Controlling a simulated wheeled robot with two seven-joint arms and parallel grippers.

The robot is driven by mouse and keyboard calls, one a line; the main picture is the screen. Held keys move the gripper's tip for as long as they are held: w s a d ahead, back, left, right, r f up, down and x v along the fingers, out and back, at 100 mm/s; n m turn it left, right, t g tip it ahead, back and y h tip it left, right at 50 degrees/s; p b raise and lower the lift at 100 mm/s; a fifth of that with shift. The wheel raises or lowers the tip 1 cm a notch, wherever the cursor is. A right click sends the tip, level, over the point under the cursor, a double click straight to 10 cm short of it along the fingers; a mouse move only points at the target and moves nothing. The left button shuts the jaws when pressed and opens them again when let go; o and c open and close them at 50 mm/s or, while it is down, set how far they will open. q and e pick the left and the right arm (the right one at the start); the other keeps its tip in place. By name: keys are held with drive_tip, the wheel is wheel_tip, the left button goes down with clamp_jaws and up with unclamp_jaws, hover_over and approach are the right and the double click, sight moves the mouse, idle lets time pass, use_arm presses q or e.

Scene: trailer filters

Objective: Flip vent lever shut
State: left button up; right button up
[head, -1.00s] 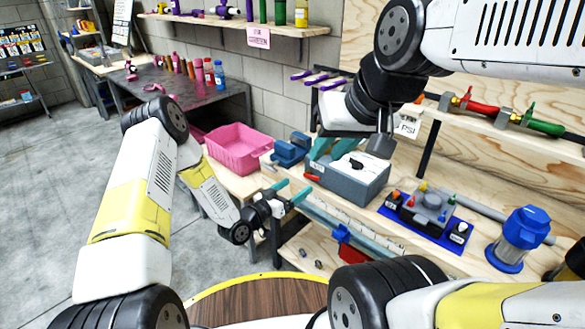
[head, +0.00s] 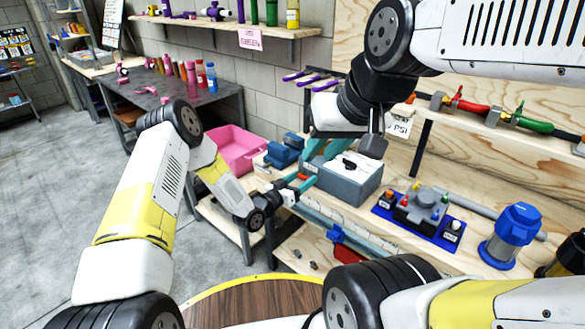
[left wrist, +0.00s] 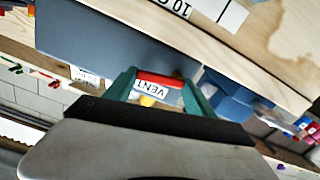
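The grey box (head: 350,184) stands on the wooden workbench. Its small red vent lever (head: 303,177) sticks out at the left end. In the left wrist view the red lever (left wrist: 160,79) shows above a white VENT label (left wrist: 152,90). My left gripper (head: 298,184) is at that end of the box. Its teal fingers are apart, one on each side of the lever; contact is not clear. My right gripper (head: 324,149) is over the back left of the box top, its teal fingers apart, tips partly hidden. A black-and-white part (head: 349,162) sits on the box top.
A blue vise (head: 284,152) and a pink bin (head: 234,148) are left of the box. A manifold on a blue mat (head: 456,238) and a blue filter housing (head: 512,236) stand to the right. A rail runs along the bench front. Red and green valves (head: 473,107) are on the shelf behind.

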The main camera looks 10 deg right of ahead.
use_arm(q)
drive_tip(key=c, duration=0.6)
drive_tip(key=shift+f+m, duration=0.3)
drive_tip(key=shift+m, duration=1.1)
drive_tip(key=o, duration=1.4)
drive_tip(key=v, duration=0.7)
drive_tip(key=shift+s+a, duration=0.3)
